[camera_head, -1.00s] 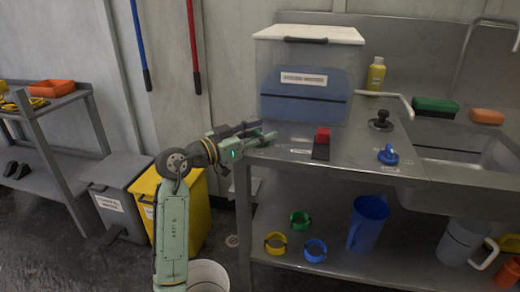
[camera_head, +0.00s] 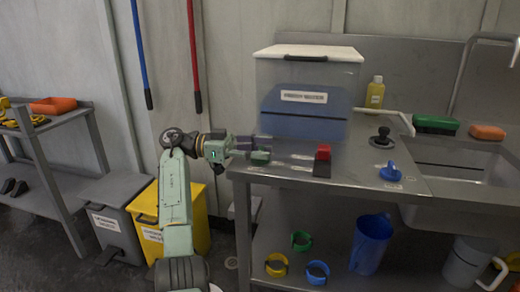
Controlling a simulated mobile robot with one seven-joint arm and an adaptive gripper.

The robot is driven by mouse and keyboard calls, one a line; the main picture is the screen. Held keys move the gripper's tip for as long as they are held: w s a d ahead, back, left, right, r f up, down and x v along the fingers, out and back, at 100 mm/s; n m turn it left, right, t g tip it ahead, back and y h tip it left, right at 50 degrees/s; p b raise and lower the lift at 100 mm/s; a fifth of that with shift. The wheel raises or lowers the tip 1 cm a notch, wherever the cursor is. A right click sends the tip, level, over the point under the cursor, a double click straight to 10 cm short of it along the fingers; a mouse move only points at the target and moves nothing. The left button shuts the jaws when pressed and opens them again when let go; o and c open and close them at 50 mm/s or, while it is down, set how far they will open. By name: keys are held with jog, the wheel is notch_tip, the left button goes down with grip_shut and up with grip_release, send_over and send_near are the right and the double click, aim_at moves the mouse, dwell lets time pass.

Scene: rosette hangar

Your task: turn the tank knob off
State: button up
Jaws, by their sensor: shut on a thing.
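The clear tank (camera_head: 305,72) with a white lid stands at the back left of the steel counter, holding blue liquid. My gripper (camera_head: 259,150) is at the counter's left end, in front of the tank's lower left corner. It is shut on a small green piece (camera_head: 260,157) low at the counter top; the fingers partly hide it, and I cannot tell if it is a knob. A blue knob (camera_head: 390,172) sits on the counter by the sink, well to the right of my gripper and untouched. No label is readable enough to identify the tank knob.
A red-topped black switch (camera_head: 322,162) and a black knob (camera_head: 382,138) stand on the counter. A yellow bottle (camera_head: 375,92), green brush (camera_head: 435,124) and sink (camera_head: 470,155) are to the right. A yellow bin (camera_head: 200,222) is below my arm. A blue jug (camera_head: 371,243) stands underneath.

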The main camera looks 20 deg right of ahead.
aim_at(260, 150)
jog(key=shift+f+m+g+y, duration=0.1)
jog(key=shift+m+g+y, duration=0.45)
jog(key=shift+g, duration=0.25)
jog(key=o, duration=1.2)
jog(key=shift+c, duration=0.2)
notch_tip(260, 150, up, 10)
jog(key=shift+r, duration=0.1)
